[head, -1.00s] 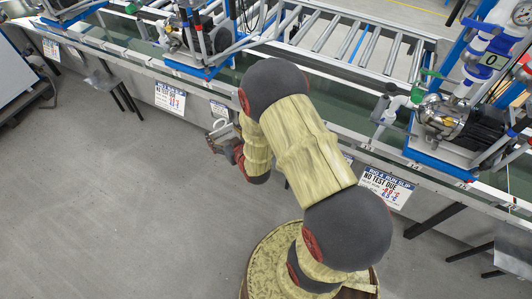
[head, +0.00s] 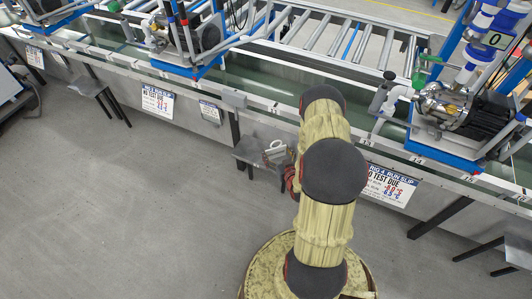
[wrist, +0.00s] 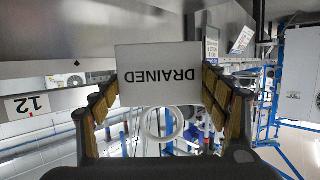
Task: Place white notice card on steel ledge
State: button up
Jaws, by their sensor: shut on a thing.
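The white notice card (wrist: 160,75) reads DRAINED, upside down in the wrist view. It sits between the two fingers of my gripper (wrist: 160,98), which is shut on it. A white ring (wrist: 160,123) shows beside the card's lower edge in that view. In the head view my arm partly hides the gripper; the pale card and ring (head: 275,150) show at the right end of a small steel ledge (head: 247,151). The ledge projects from the front of the long bench. I cannot tell whether the card touches the ledge.
A run slip (head: 388,187) hangs on the bench front right of my arm, and another slip (head: 158,101) hangs to the left. A pump (head: 445,108) stands on the bench at the right. Another small ledge (head: 88,86) is at the far left. The grey floor (head: 120,210) is open.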

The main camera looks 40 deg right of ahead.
jog(key=w+d+f+b, duration=0.1)
jog(key=w+f, duration=0.1)
jog(key=w+d+f+b, duration=0.1)
jog(key=w+f+b, duration=0.1)
jog(key=w, duration=0.1)
jog(key=w+d+f+b, duration=0.1)
jog(key=w+f, duration=0.2)
jog(key=shift+w+d, duration=0.25)
jog(key=shift+w+d+f+b, duration=0.2)
jog(key=shift+w+f+b, duration=0.25)
jog(key=shift+w+f, duration=0.1)
jog(key=shift+w+d+f+b, duration=0.15)
jog(key=shift+f+b, duration=0.55)
jog(key=shift+f, duration=1)
jog(key=shift+f, duration=0.15)
jog(key=o, duration=1)
jog(key=shift+o, duration=0.8)
